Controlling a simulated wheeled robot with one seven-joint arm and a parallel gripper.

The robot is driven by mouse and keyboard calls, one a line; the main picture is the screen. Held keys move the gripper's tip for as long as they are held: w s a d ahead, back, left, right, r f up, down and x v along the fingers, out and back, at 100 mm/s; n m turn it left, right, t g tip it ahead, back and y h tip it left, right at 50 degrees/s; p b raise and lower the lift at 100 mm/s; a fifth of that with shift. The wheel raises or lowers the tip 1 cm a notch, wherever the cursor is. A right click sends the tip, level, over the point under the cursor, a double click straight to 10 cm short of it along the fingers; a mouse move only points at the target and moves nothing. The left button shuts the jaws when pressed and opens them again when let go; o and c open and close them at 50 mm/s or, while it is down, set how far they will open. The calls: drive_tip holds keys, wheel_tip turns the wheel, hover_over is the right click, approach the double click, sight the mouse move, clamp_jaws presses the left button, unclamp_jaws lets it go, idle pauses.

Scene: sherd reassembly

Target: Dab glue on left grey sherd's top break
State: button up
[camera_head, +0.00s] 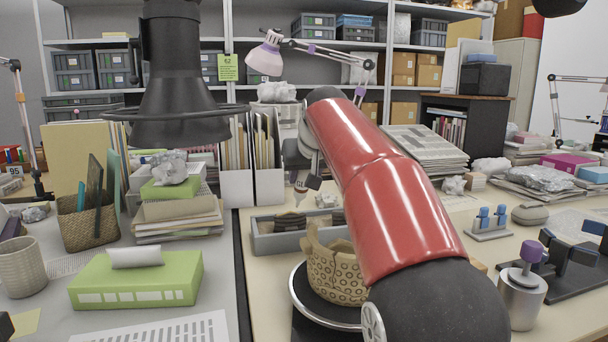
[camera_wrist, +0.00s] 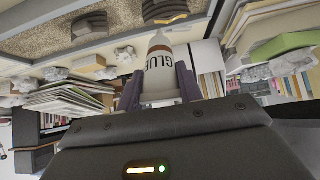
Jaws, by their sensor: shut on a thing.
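My gripper (camera_head: 311,183) is partly hidden behind my red arm in the head view. In the head view the gripper is above the back of a grey tray (camera_head: 262,243). A grey-brown sherd (camera_head: 290,222) stands at the tray's left, and another (camera_head: 338,217) stands to its right. Sherds also show in the wrist view (camera_wrist: 164,10). I see the nozzle apart from them. Glue on the break cannot be made out.
A patterned tan pot (camera_head: 334,275) with a broken rim stands on a round turntable (camera_head: 318,315) in front of the tray, partly behind my arm. A metal container (camera_head: 522,300) with a purple-topped tool stands at right.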

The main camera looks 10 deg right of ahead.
drive_tip(key=shift+s+r+p, duration=0.25)
drive_tip(key=shift+r+p, duration=0.55)
drive_tip(key=shift+r, duration=0.25)
drive_tip(key=shift+s+r+p, duration=0.2)
drive_tip(key=shift+r+p, duration=0.6)
drive_tip(key=shift+r, duration=0.2)
drive_tip(key=shift+s+r+p, duration=0.25)
drive_tip(key=shift+r+p, duration=0.05)
drive_tip(key=shift+r, duration=0.6)
drive_tip(key=shift+r, duration=0.1)
